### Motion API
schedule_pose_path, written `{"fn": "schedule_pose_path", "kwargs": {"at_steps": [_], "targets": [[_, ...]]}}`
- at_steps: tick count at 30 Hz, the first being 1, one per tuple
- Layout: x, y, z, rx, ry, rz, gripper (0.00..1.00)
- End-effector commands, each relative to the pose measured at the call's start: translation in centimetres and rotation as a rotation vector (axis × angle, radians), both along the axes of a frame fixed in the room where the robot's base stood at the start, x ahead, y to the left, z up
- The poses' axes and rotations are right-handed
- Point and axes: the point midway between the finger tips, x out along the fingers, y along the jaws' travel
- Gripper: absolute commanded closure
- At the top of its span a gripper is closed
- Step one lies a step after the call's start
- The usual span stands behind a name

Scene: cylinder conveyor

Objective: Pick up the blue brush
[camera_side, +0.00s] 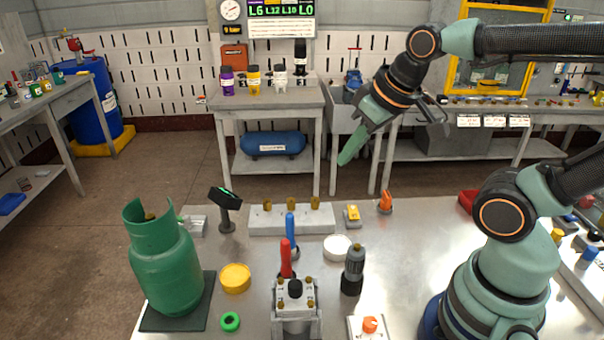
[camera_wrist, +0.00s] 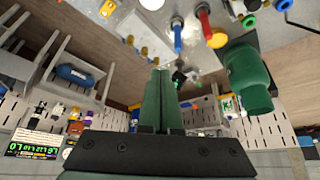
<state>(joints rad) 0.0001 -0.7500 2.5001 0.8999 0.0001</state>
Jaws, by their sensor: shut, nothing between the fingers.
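The blue brush (camera_side: 291,230), as far as I can tell the upright blue-handled tool, stands on the metal table between a red-handled tool and a grey block. Its lower end is partly hidden. In the wrist view its blue handle (camera_wrist: 177,38) shows near the top, beyond the fingertips. My gripper (camera_side: 345,160) hangs in the air above and behind the table's far edge, to the upper right of the brush and well apart from it. Its green fingers (camera_wrist: 158,72) are together and hold nothing.
A red-handled tool (camera_side: 285,258) stands close in front of the brush. A grey block with brass knobs (camera_side: 292,221) is behind it. A white round dish (camera_side: 337,247) and a dark grey tool (camera_side: 353,270) are to its right. A green gas cylinder (camera_side: 166,262) stands left.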

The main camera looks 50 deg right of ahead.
Motion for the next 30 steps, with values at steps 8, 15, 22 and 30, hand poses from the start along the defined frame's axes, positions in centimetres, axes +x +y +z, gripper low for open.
{"fn": "schedule_pose_path", "kwargs": {"at_steps": [8,15,22,30], "targets": [[0.0,0.0,0.0,0.000,0.000,0.000,0.89],[0.0,0.0,0.0,0.000,0.000,0.000,0.42],[0.1,0.0,0.0,-0.004,0.005,0.010,0.42],[2.7,0.9,-0.2,-0.092,0.137,0.230,0.42]]}}
